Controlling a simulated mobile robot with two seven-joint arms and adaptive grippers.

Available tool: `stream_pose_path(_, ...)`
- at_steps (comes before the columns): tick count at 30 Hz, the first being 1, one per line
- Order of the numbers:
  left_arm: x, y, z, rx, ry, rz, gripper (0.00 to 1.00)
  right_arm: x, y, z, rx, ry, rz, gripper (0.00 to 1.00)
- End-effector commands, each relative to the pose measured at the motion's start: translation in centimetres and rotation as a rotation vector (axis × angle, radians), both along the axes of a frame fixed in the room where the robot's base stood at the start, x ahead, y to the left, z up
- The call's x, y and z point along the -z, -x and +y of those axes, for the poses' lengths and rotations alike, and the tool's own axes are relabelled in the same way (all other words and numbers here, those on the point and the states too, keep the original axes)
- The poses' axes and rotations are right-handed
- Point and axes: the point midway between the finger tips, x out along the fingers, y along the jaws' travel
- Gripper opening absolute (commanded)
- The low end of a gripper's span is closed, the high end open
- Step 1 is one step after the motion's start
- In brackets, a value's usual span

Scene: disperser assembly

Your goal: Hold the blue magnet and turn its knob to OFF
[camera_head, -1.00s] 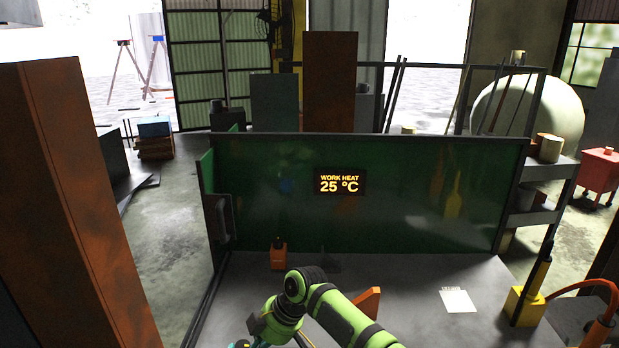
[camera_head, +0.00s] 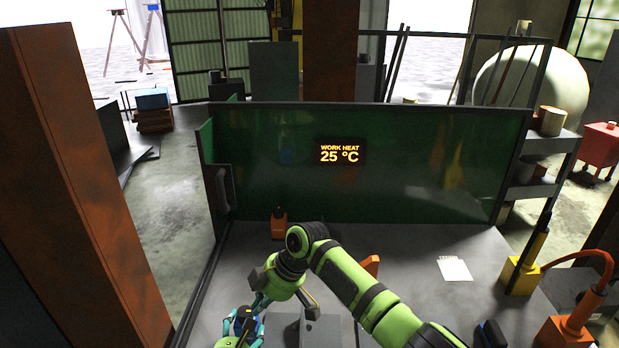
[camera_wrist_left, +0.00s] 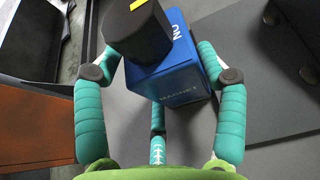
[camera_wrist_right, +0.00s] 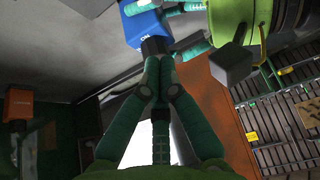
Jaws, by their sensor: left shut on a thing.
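The blue magnet (camera_wrist_left: 185,85) is a box marked MAGNET, with ON on its top face. Its black knob (camera_wrist_left: 138,30) carries a yellow mark. My left gripper (camera_wrist_left: 160,72) has teal fingers shut on the magnet's sides. In the head view the magnet (camera_head: 247,327) is low, left of centre, partly covered by fingers. My right gripper (camera_wrist_right: 158,68) has its fingertips together, close to the knob (camera_wrist_right: 153,45) in the right wrist view. No right finger shows on the knob in the left wrist view; exact contact is unclear.
A grey bench (camera_head: 420,245) lies below a green screen (camera_head: 430,180) with a 25 °C display (camera_head: 340,151). An orange block (camera_head: 279,225) stands at the back left, and a white paper (camera_head: 454,268) lies at right. A rusty column (camera_head: 85,190) rises at left.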

Motion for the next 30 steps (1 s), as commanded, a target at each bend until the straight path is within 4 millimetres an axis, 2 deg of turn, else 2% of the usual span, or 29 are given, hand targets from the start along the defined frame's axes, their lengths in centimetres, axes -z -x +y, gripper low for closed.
stream_pose_path(7,0.0,0.0,0.0,0.001,-0.001,0.0,0.17,-2.7,0.0,0.0,0.0,0.001,-0.001,0.0)
stream_pose_path(18,0.0,0.0,0.0,0.0,-0.001,0.0,0.17,-3.2,0.0,-0.1,0.001,0.003,0.001,0.0)
stream_pose_path(22,0.0,0.0,0.0,0.0,0.0,0.0,0.17,-4.2,0.0,0.1,0.0,0.004,-0.001,0.0)
stream_pose_path(30,0.0,0.0,0.0,0.0,0.0,0.0,0.17,-2.2,0.1,0.1,0.001,0.004,0.004,0.0)
